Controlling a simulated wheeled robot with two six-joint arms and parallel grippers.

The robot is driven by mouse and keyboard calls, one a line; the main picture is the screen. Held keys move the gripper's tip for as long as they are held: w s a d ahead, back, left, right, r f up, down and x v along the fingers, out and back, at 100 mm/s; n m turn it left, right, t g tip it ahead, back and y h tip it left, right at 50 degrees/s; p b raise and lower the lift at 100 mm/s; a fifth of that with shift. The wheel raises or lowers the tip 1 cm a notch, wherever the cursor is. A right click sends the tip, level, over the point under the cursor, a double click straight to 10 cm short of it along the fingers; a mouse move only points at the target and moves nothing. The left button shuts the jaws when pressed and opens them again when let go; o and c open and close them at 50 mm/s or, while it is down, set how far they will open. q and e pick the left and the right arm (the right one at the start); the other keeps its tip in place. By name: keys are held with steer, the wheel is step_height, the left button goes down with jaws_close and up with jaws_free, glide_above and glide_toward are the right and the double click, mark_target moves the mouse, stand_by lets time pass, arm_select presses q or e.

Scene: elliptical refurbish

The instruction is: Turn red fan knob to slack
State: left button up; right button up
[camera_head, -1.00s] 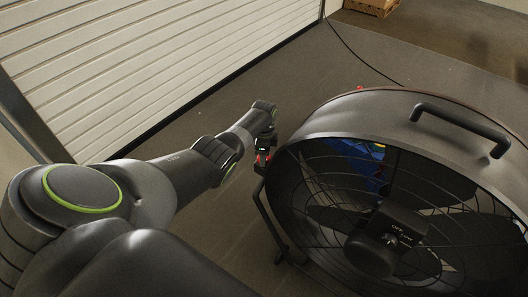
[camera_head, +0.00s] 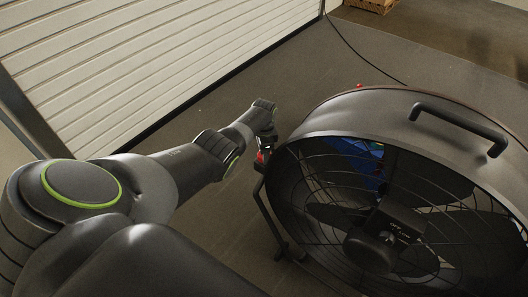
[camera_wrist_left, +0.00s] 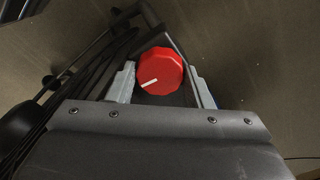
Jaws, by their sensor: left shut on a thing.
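The red fan knob (camera_wrist_left: 161,71) is a faceted disc with a white pointer line toward its lower left in the left wrist view. It sits on the left side of the fan, and a small bit of red shows in the head view (camera_head: 260,157). My left gripper (camera_wrist_left: 162,84) is shut on the knob, one pale finger on each side. In the head view my left gripper (camera_head: 264,148) is at the fan's left edge and partly hides the knob. The large black drum fan (camera_head: 340,118) stands upright at the right. My right gripper is not in view.
A dark handle (camera_head: 460,128) arches over the fan's top. A grey frame leg (camera_head: 270,215) stands below the knob. A white slatted shutter (camera_head: 150,70) is at the back left. A black cable (camera_head: 365,60) lies on the floor behind. Floor between shutter and fan is clear.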

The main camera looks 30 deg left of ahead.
arm_select(q)
steer(key=o, duration=0.7)
